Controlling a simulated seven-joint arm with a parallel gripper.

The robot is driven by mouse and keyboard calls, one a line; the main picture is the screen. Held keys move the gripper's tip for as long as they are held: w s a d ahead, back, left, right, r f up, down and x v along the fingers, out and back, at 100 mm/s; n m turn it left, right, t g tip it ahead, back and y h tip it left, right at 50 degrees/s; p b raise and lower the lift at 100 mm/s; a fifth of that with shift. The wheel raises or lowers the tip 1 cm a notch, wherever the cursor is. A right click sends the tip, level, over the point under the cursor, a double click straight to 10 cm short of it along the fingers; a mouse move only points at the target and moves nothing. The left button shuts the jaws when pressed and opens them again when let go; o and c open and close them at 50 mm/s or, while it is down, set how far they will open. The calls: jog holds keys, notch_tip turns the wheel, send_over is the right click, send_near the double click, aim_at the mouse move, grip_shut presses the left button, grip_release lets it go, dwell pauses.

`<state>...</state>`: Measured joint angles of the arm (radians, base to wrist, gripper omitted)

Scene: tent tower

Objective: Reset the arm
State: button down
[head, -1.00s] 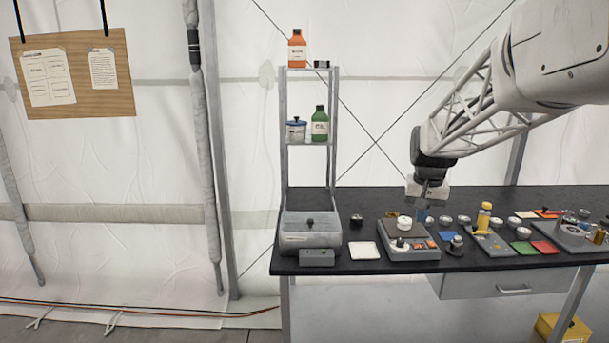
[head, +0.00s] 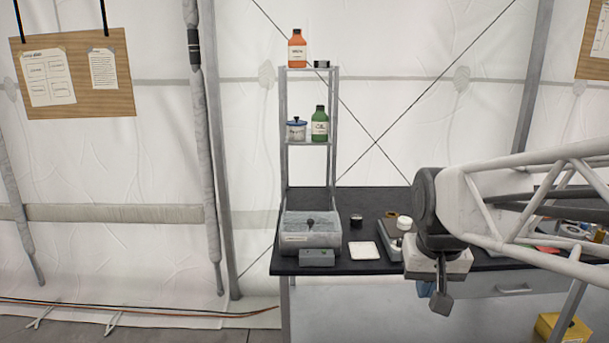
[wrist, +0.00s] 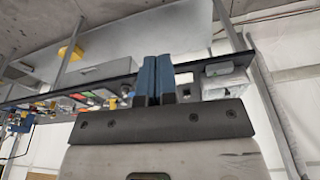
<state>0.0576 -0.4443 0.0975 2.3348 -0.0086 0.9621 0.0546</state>
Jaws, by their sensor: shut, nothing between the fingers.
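My gripper (head: 441,302) hangs in front of the black bench (head: 300,265), near its front edge, at the lower right of the head view. In the wrist view my gripper (wrist: 153,62) shows its two blue fingers side by side and shut, with nothing seen between them. The arm comes in from the right and hides much of the right half of the bench in the head view.
A grey basin (head: 312,232) and a white tile (head: 364,250) lie on the bench's left part. A shelf tower (head: 283,165) holds an orange bottle (head: 297,50), a green bottle (head: 320,124) and a blue-lidded jar (head: 296,131). A yellow box (head: 563,328) is below.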

jog(key=s+a+f+n, duration=0.1)
jog(key=s+f, duration=0.3)
jog(key=s, duration=0.7)
jog(key=shift+s+a, duration=0.2)
jog(key=shift+a, duration=0.35)
